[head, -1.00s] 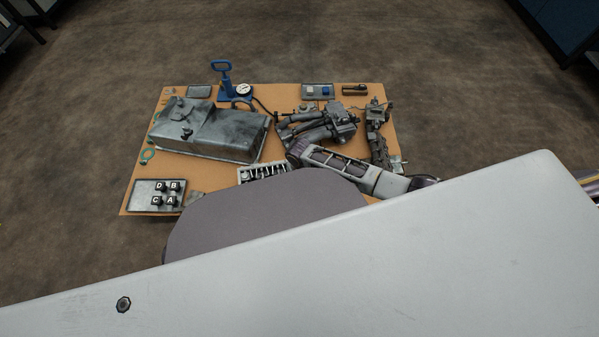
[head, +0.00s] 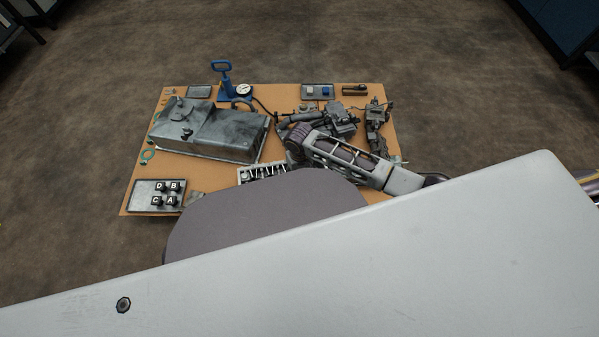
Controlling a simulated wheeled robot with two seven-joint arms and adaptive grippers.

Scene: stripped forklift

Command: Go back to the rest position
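A pale grey arm link (head: 352,163) with an open ribbed frame reaches in from the lower right over the right part of the tan board; it seems to be my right arm. Its rounded dark end (head: 299,146) lies over the parts at the board's middle. I cannot make out gripper fingers on it. My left arm and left gripper do not show.
The tan board (head: 135,182) carries a grey metal tank (head: 232,137), a blue hand pump (head: 224,80) with a gauge, a tray (head: 143,197) with lettered blocks and dark metal parts (head: 376,128). A pale panel (head: 400,240) and a rounded grey shape (head: 255,215) block the near side.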

